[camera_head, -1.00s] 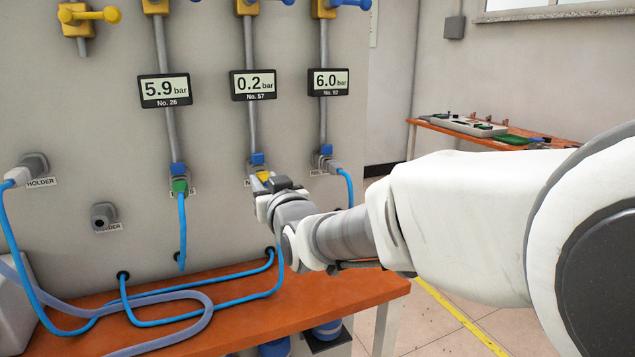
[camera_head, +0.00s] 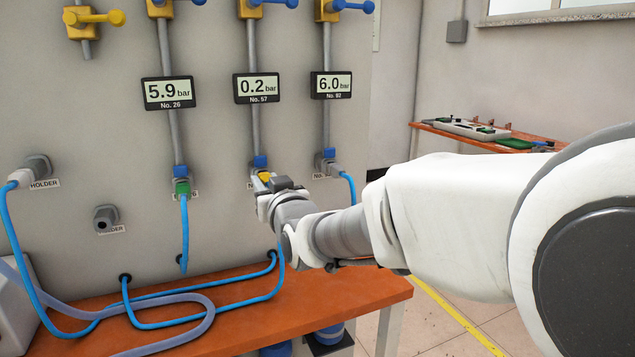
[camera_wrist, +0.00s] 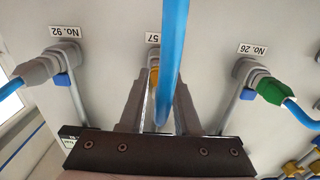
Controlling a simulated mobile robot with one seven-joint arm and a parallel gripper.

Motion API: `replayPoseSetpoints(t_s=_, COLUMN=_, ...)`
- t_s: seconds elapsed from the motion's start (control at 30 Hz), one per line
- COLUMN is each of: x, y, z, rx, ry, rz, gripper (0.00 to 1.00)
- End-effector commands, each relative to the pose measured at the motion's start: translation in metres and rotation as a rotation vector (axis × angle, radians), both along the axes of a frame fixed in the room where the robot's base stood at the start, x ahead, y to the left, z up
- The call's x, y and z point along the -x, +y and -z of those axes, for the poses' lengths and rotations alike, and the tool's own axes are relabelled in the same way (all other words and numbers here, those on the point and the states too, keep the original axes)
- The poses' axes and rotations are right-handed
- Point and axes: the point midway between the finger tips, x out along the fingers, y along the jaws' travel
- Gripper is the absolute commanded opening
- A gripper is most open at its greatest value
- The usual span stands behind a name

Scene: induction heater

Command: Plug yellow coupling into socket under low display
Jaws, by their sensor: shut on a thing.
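The yellow coupling (camera_head: 265,177) is at the socket under the 0.2 bar display (camera_head: 256,88), labelled No. 57, the lowest reading of the three. My gripper (camera_head: 270,186) is shut on the coupling. In the wrist view the yellow coupling (camera_wrist: 154,78) shows between the fingers of my gripper (camera_wrist: 158,95), with its blue hose (camera_wrist: 172,60) passing in front. The coupling lines up with the No. 57 socket and appears to meet it. The hose and fingers partly hide the joint, so I cannot tell how deep it sits.
A green coupling (camera_head: 182,187) is in the No. 26 socket under 5.9 bar. A grey coupling (camera_head: 334,170) is in the No. 92 socket under 6.0 bar. Another grey coupling (camera_head: 20,177) is in the left holder. The lower holder (camera_head: 105,216) is empty. Blue hoses lie on the orange bench (camera_head: 350,300).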

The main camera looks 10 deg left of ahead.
Motion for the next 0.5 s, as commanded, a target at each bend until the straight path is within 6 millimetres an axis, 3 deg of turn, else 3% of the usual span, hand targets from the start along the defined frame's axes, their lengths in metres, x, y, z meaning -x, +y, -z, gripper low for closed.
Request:
replayPoseSetpoints(t_s=0.17, x=-0.0024, y=0.0015, z=-0.0001, rx=0.0, ry=0.0, rz=0.0, gripper=0.0)
replayPoseSetpoints(t_s=0.2, x=-0.0025, y=0.0015, z=-0.0002, rx=0.0, ry=0.0, rz=0.0, gripper=0.35)
replayPoseSetpoints(t_s=0.37, x=-0.0023, y=0.0014, z=-0.0002, rx=0.0, ry=0.0, rz=0.0, gripper=0.64)
replayPoseSetpoints(t_s=0.5, x=-0.0022, y=0.0014, z=-0.0002, rx=0.0, ry=0.0, rz=0.0, gripper=0.66)
